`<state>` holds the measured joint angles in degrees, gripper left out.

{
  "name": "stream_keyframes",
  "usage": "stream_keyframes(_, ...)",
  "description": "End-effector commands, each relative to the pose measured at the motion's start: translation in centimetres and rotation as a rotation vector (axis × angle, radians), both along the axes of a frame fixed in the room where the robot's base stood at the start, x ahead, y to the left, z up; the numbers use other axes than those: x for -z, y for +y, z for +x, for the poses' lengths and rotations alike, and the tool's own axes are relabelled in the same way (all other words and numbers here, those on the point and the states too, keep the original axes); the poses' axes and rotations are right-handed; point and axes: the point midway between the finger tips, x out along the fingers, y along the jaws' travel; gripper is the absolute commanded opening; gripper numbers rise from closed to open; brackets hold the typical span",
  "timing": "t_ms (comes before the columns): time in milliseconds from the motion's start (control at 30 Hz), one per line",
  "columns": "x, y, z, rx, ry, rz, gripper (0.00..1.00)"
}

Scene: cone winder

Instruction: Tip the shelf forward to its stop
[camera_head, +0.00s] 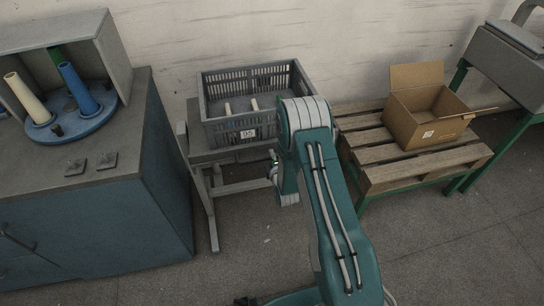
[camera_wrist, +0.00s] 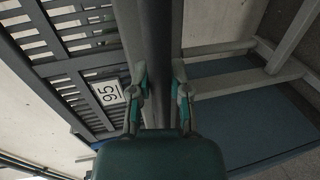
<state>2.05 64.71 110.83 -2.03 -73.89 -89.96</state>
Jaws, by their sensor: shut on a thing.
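The shelf (camera_head: 203,157) is a grey board on a grey leg frame, left of the pallet. The grey slatted crate (camera_head: 219,129) with a "95" label stands on it, with a few pale cones inside. My gripper (camera_wrist: 160,92) is shut on the shelf's front edge, a dark bar (camera_wrist: 158,45) running between its fingers in the wrist view. The crate wall (camera_wrist: 85,85) shows to the left of the fingers there. In the head view my arm hides the shelf's right end and most of the gripper. I cannot tell the shelf's exact tilt.
A blue cabinet (camera_head: 95,225) with a round peg plate (camera_head: 75,127) of tubes stands at left. At right, a wooden pallet (camera_head: 385,171) on a green frame carries an open cardboard box (camera_head: 432,130). The floor in front is clear.

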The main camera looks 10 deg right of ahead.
Motion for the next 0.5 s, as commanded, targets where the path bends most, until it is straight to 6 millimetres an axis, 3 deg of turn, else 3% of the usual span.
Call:
stream_keyframes(167,0.6,0.1,0.1,-0.001,-0.023,0.000,0.00)
stream_keyframes(500,4.2,0.1,-0.1,-0.002,-0.166,0.001,0.00)
